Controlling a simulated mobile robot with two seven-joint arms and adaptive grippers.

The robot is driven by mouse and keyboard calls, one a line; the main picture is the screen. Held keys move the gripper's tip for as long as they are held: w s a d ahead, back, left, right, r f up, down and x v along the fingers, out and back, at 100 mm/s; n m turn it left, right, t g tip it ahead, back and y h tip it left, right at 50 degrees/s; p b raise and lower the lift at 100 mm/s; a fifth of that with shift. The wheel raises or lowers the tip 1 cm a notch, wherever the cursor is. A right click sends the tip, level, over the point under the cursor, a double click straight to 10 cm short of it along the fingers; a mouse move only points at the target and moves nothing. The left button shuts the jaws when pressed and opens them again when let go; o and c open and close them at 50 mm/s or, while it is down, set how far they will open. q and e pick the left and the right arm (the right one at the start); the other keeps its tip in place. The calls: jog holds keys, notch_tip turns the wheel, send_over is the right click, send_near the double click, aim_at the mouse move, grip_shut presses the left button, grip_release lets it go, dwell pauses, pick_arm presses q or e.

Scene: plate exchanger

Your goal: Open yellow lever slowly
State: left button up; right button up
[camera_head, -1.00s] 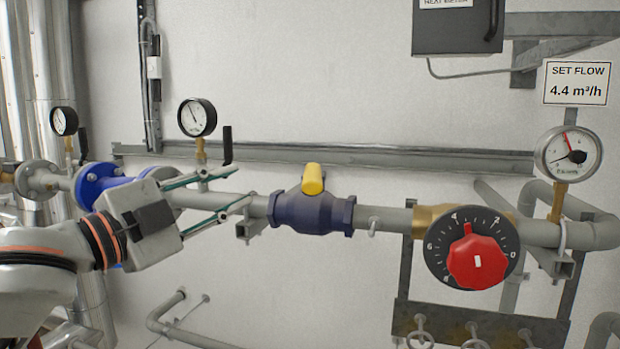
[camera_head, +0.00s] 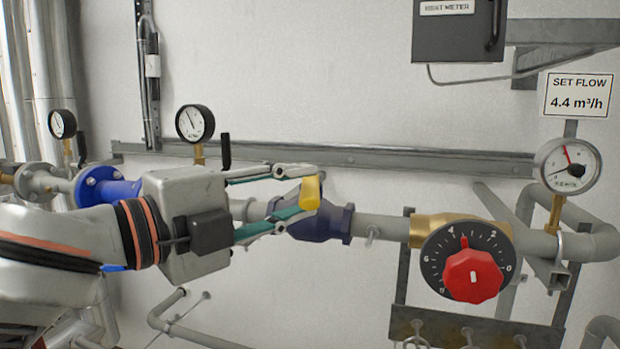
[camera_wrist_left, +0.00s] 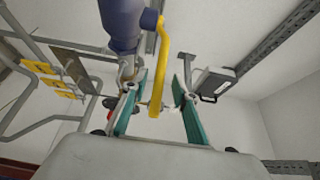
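The yellow lever (camera_head: 311,191) sits on a dark blue valve body (camera_head: 325,224) in the grey horizontal pipe. In the left wrist view, the lever (camera_wrist_left: 159,75) is a long bent bar that starts at the blue valve (camera_wrist_left: 122,25) and reaches down between my fingers. My left gripper (camera_head: 308,185) comes in from the left with one finger above the lever and one below it. In the wrist view, the left gripper (camera_wrist_left: 157,84) is open, with visible gaps beside the lever. My right gripper is not in view.
A red dial (camera_head: 474,277) with a numbered black scale is right of the valve. A round gauge (camera_head: 567,166) stands above it, beside a SET FLOW 4.4 m³/h sign (camera_head: 578,95). Another gauge (camera_head: 195,123) and a black handle (camera_head: 225,151) are behind my arm.

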aim_at(310, 183)
pick_arm(q)
jog(key=shift+x, duration=1.45)
jog(key=shift+c, duration=0.3)
grip_shut()
jog(key=shift+w, duration=0.1)
